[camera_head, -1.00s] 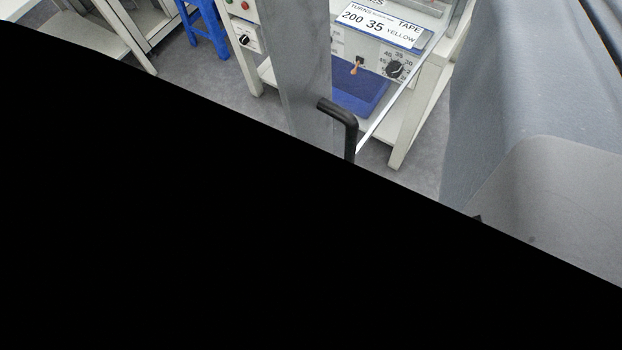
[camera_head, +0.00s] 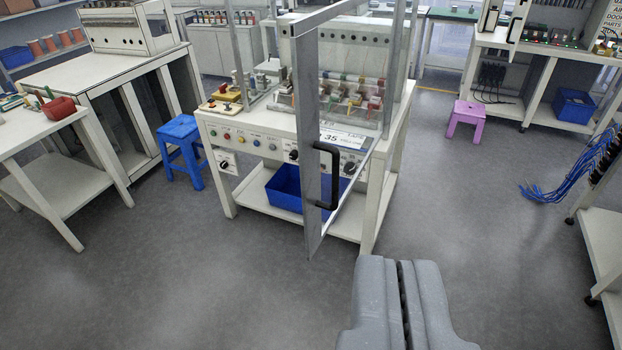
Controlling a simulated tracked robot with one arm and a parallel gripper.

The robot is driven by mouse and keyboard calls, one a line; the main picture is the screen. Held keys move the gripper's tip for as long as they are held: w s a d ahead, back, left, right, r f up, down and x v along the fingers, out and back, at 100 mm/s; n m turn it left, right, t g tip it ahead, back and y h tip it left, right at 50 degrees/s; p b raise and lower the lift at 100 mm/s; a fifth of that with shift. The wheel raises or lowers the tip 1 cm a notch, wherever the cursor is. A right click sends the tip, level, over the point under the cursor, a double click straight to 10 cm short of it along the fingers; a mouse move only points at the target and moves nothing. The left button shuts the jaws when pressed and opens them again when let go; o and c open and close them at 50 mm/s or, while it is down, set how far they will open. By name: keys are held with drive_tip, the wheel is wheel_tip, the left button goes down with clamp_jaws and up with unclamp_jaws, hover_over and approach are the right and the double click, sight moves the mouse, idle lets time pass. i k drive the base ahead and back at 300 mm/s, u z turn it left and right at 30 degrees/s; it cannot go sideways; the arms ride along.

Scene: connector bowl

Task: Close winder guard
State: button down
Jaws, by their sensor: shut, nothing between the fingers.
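The winder (camera_head: 240,134) is a white bench machine in the middle, with knobs on its front and coloured parts on its top. Its guard (camera_head: 309,160) is a clear panel in a grey metal frame, swung out from the machine toward me and seen nearly edge-on. A black handle (camera_head: 333,177) sits on the guard's frame. My gripper (camera_head: 402,265) is at the bottom, right of the handle and apart from it in the picture. Its two grey fingers are together with nothing between them.
A blue stool (camera_head: 181,150) stands left of the winder, and a purple stool (camera_head: 466,118) stands farther back on the right. A blue bin (camera_head: 285,188) is on the winder's lower shelf. A bench with blue cables (camera_head: 570,180) is at the right edge. The floor in front is clear.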

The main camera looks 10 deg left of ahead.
sight(303, 30)
drive_tip(key=u, duration=0.4)
drive_tip(key=i, duration=0.9)
drive_tip(key=z, duration=0.3)
